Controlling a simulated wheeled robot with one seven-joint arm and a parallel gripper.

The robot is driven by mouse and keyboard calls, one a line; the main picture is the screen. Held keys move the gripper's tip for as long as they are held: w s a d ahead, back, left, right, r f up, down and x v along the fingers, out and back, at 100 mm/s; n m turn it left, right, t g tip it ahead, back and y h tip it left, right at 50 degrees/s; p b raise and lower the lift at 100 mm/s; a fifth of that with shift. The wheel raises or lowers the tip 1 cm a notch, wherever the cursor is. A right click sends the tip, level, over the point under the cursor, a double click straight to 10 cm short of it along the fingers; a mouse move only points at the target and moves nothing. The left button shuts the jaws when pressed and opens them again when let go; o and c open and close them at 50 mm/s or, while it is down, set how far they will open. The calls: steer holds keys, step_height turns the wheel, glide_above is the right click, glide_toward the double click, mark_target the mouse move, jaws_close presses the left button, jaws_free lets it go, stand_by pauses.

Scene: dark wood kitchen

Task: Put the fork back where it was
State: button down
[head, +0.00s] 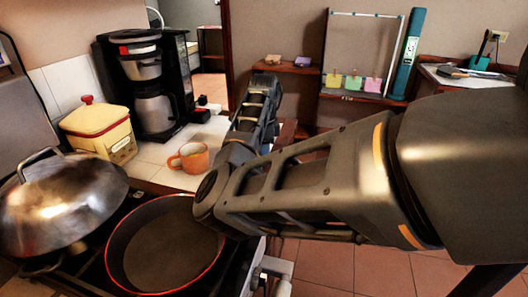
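I see no fork in the head view. My arm comes in from the right, bends at an elbow above the pan, and its further links run up and away past the counter's right end. My gripper's fingers do not show, so I cannot see whether they hold anything. The arm hides part of the counter's right end and the floor behind it.
A red-rimmed pan (165,248) and a domed metal lid (62,205) are on the stove. Tiled floor (325,268) shows below my arm.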

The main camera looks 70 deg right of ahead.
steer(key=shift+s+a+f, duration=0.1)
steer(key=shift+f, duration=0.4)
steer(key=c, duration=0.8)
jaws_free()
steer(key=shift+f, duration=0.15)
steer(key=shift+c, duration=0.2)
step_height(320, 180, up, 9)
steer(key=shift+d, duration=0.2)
